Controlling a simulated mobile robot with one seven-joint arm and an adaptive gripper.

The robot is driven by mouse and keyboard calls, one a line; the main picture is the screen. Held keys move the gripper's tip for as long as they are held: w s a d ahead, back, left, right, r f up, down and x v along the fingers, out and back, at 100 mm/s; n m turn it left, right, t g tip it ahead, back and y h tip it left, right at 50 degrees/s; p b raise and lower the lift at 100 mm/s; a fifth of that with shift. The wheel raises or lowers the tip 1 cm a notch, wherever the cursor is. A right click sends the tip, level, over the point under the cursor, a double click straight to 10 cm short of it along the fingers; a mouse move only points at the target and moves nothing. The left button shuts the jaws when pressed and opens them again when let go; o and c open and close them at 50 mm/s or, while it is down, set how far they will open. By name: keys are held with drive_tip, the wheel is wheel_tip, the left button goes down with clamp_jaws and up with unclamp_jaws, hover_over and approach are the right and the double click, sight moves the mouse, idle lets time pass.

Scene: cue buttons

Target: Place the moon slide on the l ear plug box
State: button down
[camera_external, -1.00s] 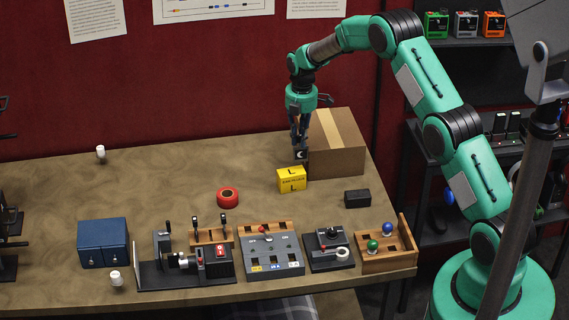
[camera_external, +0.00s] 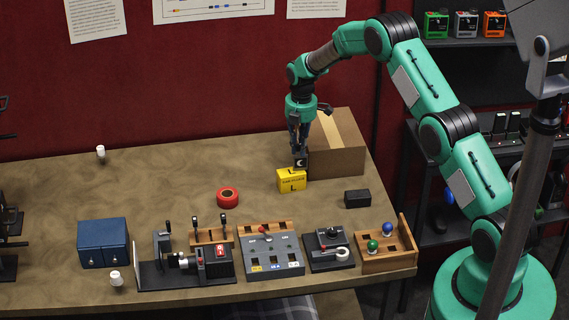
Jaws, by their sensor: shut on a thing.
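The moon slide (camera_external: 301,162) is a small dark piece with a white moon mark. My gripper (camera_external: 300,152) points down and is shut on it. The ear plug box (camera_external: 291,181) is yellow with dark print and an L on its front, and stands on the table. The slide is right at the top of the box, near its right part, and hides some of the top face. I cannot tell whether the slide touches the box or hangs just above it.
A cardboard box (camera_external: 338,150) stands close behind and right of my gripper. A red tape roll (camera_external: 228,197) lies left of the yellow box and a black block (camera_external: 357,198) right of it. Several devices line the table's front edge. The table's left middle is clear.

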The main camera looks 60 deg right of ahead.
drive_tip(key=shift+f, duration=0.2)
drive_tip(key=c, duration=1.7)
unclamp_jaws()
drive_tip(key=shift+r, duration=0.25)
wheel_tip(320, 180, up, 12)
drive_tip(key=shift+s+f+b, duration=0.1)
drive_tip(key=shift+b, duration=1)
